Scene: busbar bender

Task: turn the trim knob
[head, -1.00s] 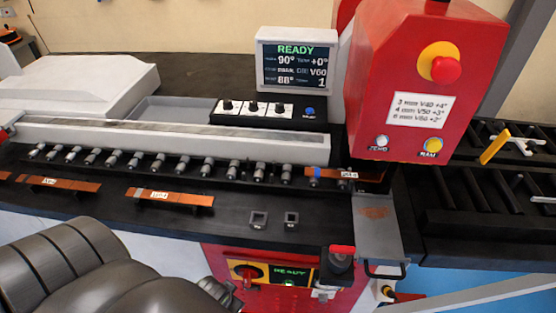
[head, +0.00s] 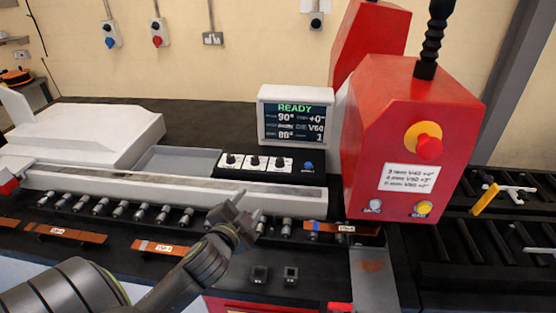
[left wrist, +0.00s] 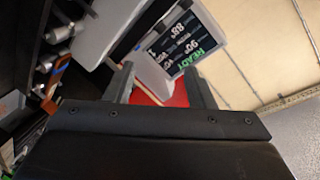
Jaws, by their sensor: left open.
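Three black knobs on white plates sit in a row on the control box (head: 310,178) below the display: a left knob (head: 231,159), a middle knob (head: 254,161) and a right knob (head: 279,163). Their labels are too small to read, so I cannot tell which is the trim knob. The display (head: 295,122) reads READY, 90° and +0°; it also shows, tilted, in the left wrist view (left wrist: 178,45). My left gripper (head: 247,210) is open and empty, in front of and below the knobs, apart from them. My right gripper is not in view.
A blue button (head: 308,166) is right of the knobs. A row of grey rollers (head: 143,211) and copper bars (head: 158,248) lie in front. The red press head (head: 400,150) with a red stop button (head: 428,146) stands at right. A grey tray (head: 180,161) is left.

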